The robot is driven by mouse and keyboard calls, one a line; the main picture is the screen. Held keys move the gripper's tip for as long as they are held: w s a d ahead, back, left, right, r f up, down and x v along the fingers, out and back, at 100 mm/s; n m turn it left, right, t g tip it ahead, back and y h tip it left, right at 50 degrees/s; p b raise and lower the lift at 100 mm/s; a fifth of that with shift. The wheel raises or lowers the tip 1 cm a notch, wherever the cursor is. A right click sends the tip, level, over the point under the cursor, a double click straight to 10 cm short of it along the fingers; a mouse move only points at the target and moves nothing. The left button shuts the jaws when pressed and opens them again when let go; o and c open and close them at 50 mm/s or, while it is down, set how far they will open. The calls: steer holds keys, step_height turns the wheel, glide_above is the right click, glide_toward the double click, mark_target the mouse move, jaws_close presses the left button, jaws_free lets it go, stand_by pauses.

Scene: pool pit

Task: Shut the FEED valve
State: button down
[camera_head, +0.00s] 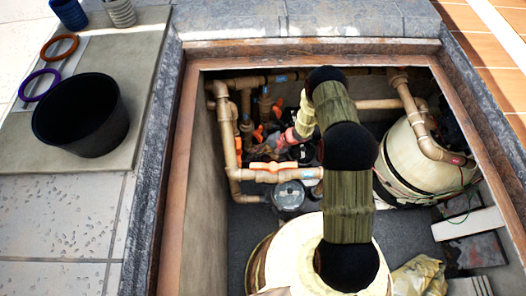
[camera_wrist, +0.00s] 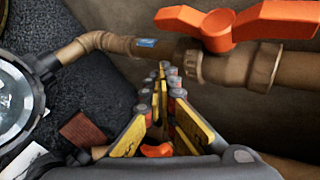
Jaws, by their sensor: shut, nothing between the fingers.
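In the wrist view, an orange valve handle (camera_wrist: 270,22) sits on a brown pipe (camera_wrist: 225,70) at the upper right, roughly along the pipe. A small blue label (camera_wrist: 146,43) is on the pipe to its left; its text is unreadable. My gripper (camera_wrist: 164,72) is shut and empty, its fingertips left of and below the handle, apart from it in the picture. In the head view, an orange handle (camera_head: 270,166) lies along a horizontal pipe, and several other orange handles show behind. I cannot tell which is FEED. My fingers cannot be made out there.
A round clear lid (camera_wrist: 12,100) is left of my gripper. In the head view, a cream tank (camera_head: 425,155) stands right in the pit. The pit's wooden frame (camera_head: 172,215) surrounds my arm. A black bucket (camera_head: 80,115) and rings lie outside on the left.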

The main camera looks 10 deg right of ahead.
steer(key=shift+s+a+r+b, duration=0.15)
steer(key=shift+a+r, duration=0.1)
steer(key=shift+a, duration=0.7)
steer(key=shift+s+a+r+b, duration=0.1)
steer(key=shift+a+r+b, duration=0.1)
steer(key=shift+a, duration=0.75)
steer(key=y+b, duration=0.1)
steer(key=b, duration=0.1)
steer(key=a+f+m+t+y+b, duration=0.1)
steer(key=shift+s+a+m+b, duration=0.15)
steer(key=shift+s+m+b, duration=0.15)
steer(key=shift+b, duration=0.1)
